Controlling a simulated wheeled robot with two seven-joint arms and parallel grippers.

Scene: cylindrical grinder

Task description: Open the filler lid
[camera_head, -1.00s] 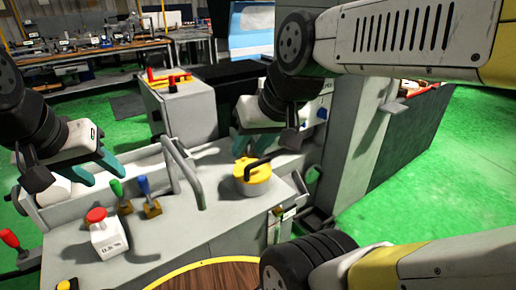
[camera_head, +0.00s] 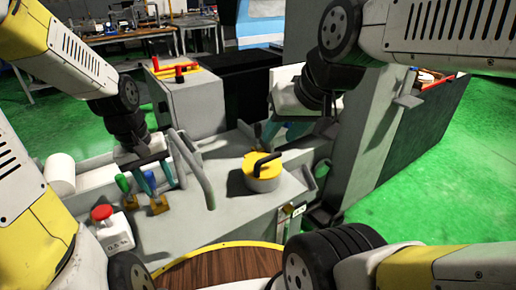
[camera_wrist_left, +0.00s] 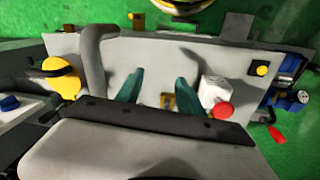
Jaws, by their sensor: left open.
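The yellow filler lid (camera_head: 264,183) with a black bar handle sits closed on top of the grey machine, right of a bent grey handle (camera_head: 190,165). In the left wrist view the lid (camera_wrist_left: 64,84) is at the left, beyond the bent handle (camera_wrist_left: 94,55).
A red button on a white box (camera_head: 112,228) stands at the front left of the machine top. A grey column (camera_head: 370,125) rises at the right. Space above the lid looks clear.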

